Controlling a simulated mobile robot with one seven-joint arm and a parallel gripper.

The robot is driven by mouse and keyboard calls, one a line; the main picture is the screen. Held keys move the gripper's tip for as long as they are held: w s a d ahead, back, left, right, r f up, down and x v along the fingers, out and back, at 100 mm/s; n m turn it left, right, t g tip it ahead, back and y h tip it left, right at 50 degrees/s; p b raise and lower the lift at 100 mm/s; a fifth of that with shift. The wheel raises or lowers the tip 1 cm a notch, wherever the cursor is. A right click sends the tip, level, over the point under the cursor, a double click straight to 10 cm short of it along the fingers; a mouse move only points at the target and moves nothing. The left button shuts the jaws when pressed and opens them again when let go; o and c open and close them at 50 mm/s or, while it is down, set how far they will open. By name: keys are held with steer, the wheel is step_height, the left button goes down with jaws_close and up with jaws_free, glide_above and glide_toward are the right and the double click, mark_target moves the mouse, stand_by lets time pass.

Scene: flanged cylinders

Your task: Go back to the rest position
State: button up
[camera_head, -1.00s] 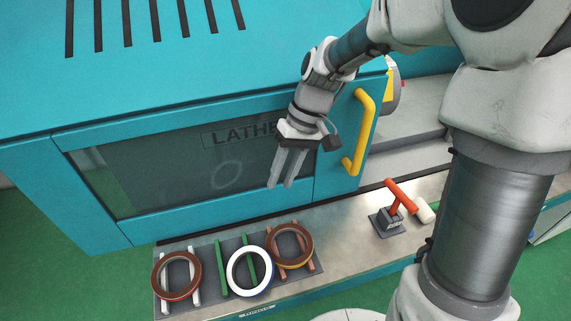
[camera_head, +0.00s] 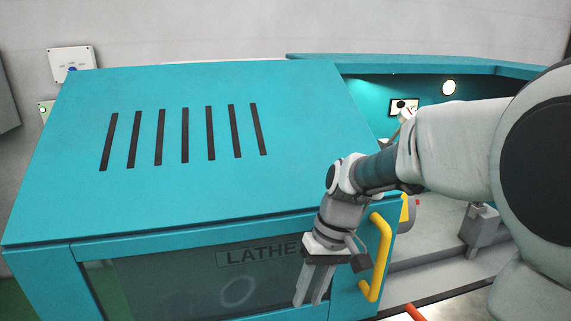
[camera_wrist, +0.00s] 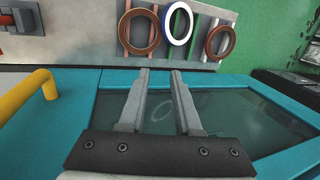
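My gripper (camera_head: 307,302) hangs fingers down in front of the lathe's window, left of the yellow door handle (camera_head: 383,258). In the wrist view its two fingers (camera_wrist: 161,73) are apart with nothing between them, so it is open and empty. The wrist view shows a brown flanged ring (camera_wrist: 121,35), a white and blue one (camera_wrist: 164,25) and another brown one (camera_wrist: 207,45) on the rack beyond the fingertips. The head view does not show these rings now.
The teal lathe (camera_head: 200,90) fills most of the head view, close behind my gripper. The yellow handle also shows at the left of the wrist view (camera_wrist: 22,96). Part of a red lever (camera_head: 414,313) shows at the bottom edge.

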steer(key=s+d+r+m+t+h, duration=0.3)
steer(key=s+d+r+t, duration=0.4)
steer(key=s, duration=0.5)
step_height(320, 180, up, 2)
steer(key=shift+s+d, duration=0.15)
steer(key=shift+d, duration=1)
steer(key=shift+s, duration=0.1)
